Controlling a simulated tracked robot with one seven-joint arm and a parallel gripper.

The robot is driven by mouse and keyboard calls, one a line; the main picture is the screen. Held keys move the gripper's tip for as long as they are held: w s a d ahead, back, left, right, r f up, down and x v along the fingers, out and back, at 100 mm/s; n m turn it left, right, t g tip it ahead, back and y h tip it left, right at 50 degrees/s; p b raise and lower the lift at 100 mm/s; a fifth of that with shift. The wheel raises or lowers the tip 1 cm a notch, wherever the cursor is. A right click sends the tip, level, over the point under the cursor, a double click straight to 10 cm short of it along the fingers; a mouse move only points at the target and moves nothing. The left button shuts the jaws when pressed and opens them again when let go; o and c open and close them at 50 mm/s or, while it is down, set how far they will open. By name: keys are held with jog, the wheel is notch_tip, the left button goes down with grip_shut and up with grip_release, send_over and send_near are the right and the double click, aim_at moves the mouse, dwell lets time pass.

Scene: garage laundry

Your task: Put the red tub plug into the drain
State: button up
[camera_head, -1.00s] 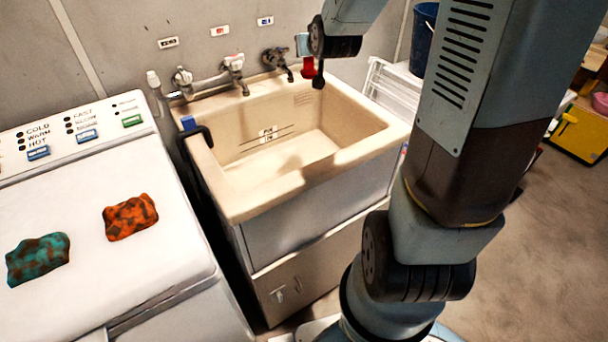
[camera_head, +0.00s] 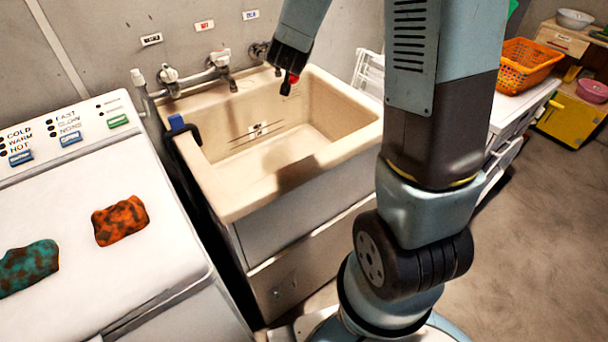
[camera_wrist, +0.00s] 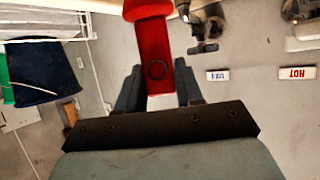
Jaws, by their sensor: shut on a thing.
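My gripper (camera_head: 287,87) is over the back right part of the cream sink basin (camera_head: 225,205), in the air above its floor. It is shut on the red tub plug (camera_head: 294,79), of which only a small red part shows beside the dark fingers. In the wrist view the red plug (camera_wrist: 155,55) stands out between the two fingers (camera_wrist: 157,85), with a ring-shaped mark on its flat part and its far end cut off by the frame edge. I cannot make out the drain opening in the basin.
Taps (camera_head: 220,68) and pipes run along the wall behind the sink. A blue-topped dark item (camera_head: 178,125) hangs on the sink's left rim. A white washer (camera_head: 75,240) with two cloths stands left. An orange basket (camera_head: 528,65) sits on a counter at right.

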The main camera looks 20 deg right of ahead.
jog(key=shift+s+d+f+m+g+h, duration=0.2)
jog(key=shift+s+f+m+g+h, duration=1.4)
jog(key=shift+f, duration=3.8)
jog(key=shift+s+d+f+m+g+h, duration=0.15)
jog(key=shift+s+f+m+g+h, duration=1.45)
jog(key=shift+f, duration=3.8)
jog(key=shift+s+d+f+m+g+h, duration=0.35)
jog(key=shift+f+m+g+h, duration=0.7)
jog(key=shift+f+m, duration=2.85)
notch_tip(320, 180, down, 4)
jog(key=n, duration=0.3)
jog(key=shift+s+a+r, duration=0.15)
jog(key=shift+r, duration=0.1)
jog(key=o, duration=1)
